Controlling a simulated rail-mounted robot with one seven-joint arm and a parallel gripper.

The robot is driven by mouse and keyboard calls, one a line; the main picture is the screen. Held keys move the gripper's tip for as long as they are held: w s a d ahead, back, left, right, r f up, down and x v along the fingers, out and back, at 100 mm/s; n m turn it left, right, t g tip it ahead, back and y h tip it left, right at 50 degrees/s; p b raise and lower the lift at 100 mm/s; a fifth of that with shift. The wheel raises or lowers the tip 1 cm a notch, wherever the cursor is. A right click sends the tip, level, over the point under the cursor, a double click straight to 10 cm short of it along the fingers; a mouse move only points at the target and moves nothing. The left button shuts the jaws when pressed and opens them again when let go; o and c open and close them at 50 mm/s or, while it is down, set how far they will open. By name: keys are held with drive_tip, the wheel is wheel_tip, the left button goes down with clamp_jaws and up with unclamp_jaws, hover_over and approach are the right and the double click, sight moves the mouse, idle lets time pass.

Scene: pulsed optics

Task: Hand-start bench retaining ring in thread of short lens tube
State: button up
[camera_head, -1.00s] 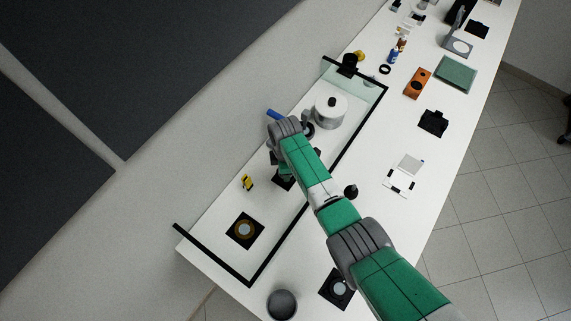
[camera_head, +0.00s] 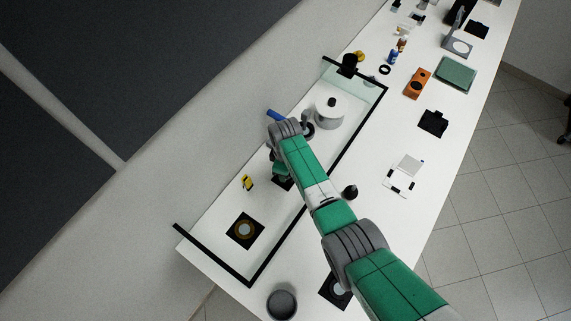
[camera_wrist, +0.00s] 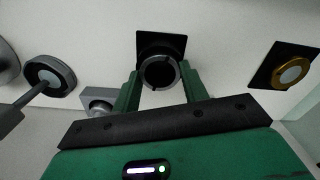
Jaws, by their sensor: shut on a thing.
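In the wrist view my gripper (camera_wrist: 160,84) has its two green fingers on either side of a dark, notched ring (camera_wrist: 177,72), and is shut on it. The ring appears to be the retaining ring. It is seen over a black square pad (camera_wrist: 147,38). A lens tube under the ring cannot be made out, and whether the ring touches anything below is hidden. In the head view my gripper (camera_head: 280,172) is mostly covered by my arm, just above the same black pad (camera_head: 284,185).
A black pad with a gold-rimmed disc (camera_head: 244,230) lies nearby; it also shows in the wrist view (camera_wrist: 290,73). A small yellow item (camera_head: 248,182) stands near the pad. A white-topped cylinder (camera_head: 330,108) stands beyond. A clear, black-edged wall (camera_head: 325,168) bounds the work area.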

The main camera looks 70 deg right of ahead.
drive_tip(key=m, duration=0.4)
drive_tip(key=shift+f+m, duration=0.15)
drive_tip(key=shift+m, duration=0.25)
drive_tip(key=shift+c, duration=0.3)
drive_tip(key=shift+m, duration=0.7)
drive_tip(key=m, duration=0.3)
drive_tip(key=shift+f+m, duration=0.1)
drive_tip(key=shift+m, duration=0.3)
drive_tip(key=m, duration=0.3)
drive_tip(key=shift+m, duration=0.4)
drive_tip(key=shift+c, duration=0.5)
drive_tip(key=o, duration=1.2)
